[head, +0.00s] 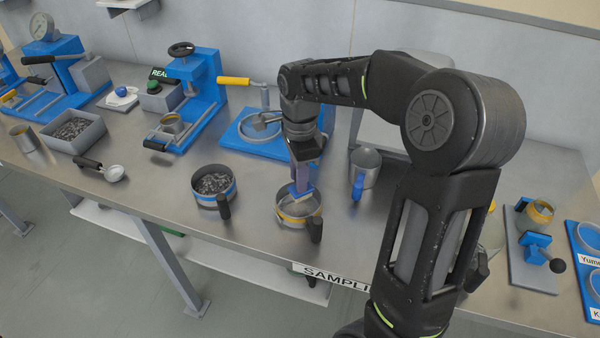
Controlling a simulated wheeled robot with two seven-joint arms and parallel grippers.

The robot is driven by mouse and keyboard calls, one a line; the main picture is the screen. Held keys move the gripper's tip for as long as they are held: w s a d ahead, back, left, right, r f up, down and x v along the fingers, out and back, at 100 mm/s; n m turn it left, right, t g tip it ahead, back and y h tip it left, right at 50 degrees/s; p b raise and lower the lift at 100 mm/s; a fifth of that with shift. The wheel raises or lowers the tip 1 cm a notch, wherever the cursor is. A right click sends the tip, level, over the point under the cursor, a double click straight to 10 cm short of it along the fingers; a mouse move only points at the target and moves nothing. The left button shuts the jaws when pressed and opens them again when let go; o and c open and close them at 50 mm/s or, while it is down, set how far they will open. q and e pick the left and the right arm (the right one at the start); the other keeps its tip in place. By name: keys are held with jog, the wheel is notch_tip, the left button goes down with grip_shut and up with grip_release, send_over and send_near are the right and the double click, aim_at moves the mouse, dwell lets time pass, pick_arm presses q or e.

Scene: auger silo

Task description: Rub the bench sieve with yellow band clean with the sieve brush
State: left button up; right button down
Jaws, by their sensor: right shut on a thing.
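The bench sieve with yellow band (287,219) stands on the metal bench near its front edge, its dark handle (315,230) toward the lower right. My right gripper (305,160) reaches down from above and is shut on the sieve brush (302,190). The brush has a purplish handle and a blue head. The brush head is at the sieve's opening, over its inside; I cannot tell whether the bristles touch the mesh. The brush and gripper hide part of the sieve's far rim and inside. My left gripper is not in view.
A blue-banded sieve (231,190) with dark grains stands to the left. A metal jug (366,168) with a blue handle stands to the right. A blue device with a yellow-gripped lever (234,81) is behind. The front edge is close.

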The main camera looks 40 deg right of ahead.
jog(key=shift+s+a+r, duration=0.1)
jog(key=shift+s+a, duration=0.4)
jog(key=shift+a, duration=0.2)
jog(key=shift+s+a+r, duration=0.1)
jog(key=shift+s+a, duration=0.65)
jog(key=shift+a, duration=0.25)
notch_tip(320, 180, up, 8)
jog(key=p, duration=0.5)
jog(key=shift+p, duration=0.35)
